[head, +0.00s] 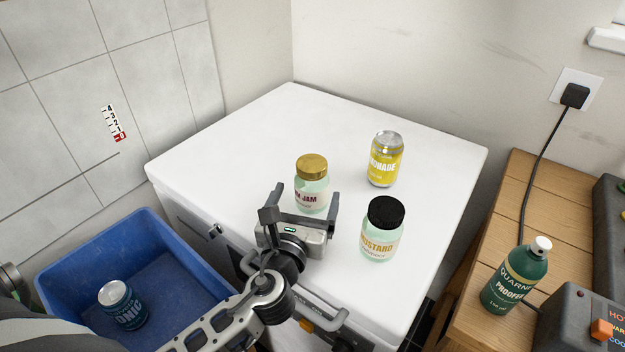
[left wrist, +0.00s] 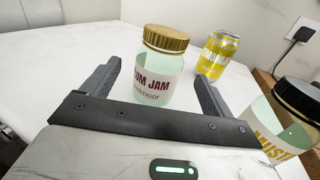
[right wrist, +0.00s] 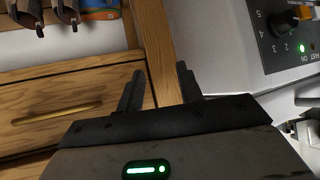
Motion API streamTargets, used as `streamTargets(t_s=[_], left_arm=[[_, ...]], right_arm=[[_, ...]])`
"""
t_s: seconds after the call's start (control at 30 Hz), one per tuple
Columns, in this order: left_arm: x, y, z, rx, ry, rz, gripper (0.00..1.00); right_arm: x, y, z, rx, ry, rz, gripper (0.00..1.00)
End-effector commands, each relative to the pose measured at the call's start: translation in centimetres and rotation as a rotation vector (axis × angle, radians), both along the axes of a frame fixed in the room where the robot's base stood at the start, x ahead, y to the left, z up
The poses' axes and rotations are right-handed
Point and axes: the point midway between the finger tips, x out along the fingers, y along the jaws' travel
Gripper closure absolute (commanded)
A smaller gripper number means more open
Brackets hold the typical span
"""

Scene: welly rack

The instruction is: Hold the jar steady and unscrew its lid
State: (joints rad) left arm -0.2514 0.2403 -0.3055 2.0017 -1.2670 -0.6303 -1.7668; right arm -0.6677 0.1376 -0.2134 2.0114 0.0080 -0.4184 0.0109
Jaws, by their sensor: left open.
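A jam jar (head: 312,195) with a gold lid (head: 312,166) stands upright on the white top, its lid on. My left gripper (head: 306,193) is open, with its fingers pointing at this jar. In the left wrist view the jam jar (left wrist: 150,80) shows between the two fingers, and I see no clear contact. A mustard jar (head: 378,240) with a black lid (head: 386,212) stands upright to the right of the left gripper. My right gripper (right wrist: 158,88) is open and empty in its wrist view, and is not in the head view.
A yellow lemonade can (head: 385,160) stands behind the jars on the white top (head: 250,130). A blue crate (head: 60,270) holding a can (head: 122,305) is at left. A green bottle (head: 517,275) and a control box (head: 580,325) are on the wooden bench (head: 500,220) at right.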

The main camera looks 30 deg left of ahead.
Motion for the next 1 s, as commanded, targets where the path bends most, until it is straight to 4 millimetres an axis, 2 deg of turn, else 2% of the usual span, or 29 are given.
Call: streamTargets(t_s=[0.1, 0.27, 0.47, 0.6, 0.87, 0.9, 1.0], left_arm=[[1.5, 0.3, 0.1, 0.000, -0.001, -0.001, 0.14], [2.3, 0.6, 0.1, -0.001, 0.000, 0.000, 0.14], [5.1, 1.3, 0.5, -0.001, -0.001, 0.000, 0.14], [6.6, 1.7, 0.3, 0.000, 0.000, 0.000, 0.14], [7.0, 1.8, 0.2, -0.001, 0.001, -0.001, 0.14], [7.0, 1.8, 0.2, -0.001, 0.001, -0.001, 0.19], [7.0, 1.8, 0.2, -0.001, 0.001, -0.001, 0.47]], right_arm=[[-0.1, -0.1, 0.0, -0.003, 0.004, -0.002, 0.64], [0.3, -0.2, 0.3, -0.004, -0.005, -0.003, 0.64], [0.8, -0.3, 1.3, -0.004, -0.022, -0.005, 0.64], [0.8, -0.4, 1.0, -0.007, -0.020, -0.006, 0.64], [0.5, -0.5, 0.6, -0.012, -0.010, -0.005, 0.64], [0.5, -0.5, 0.6, -0.012, -0.009, -0.005, 0.64], [0.4, -0.5, 0.5, -0.012, -0.007, -0.004, 0.64]])
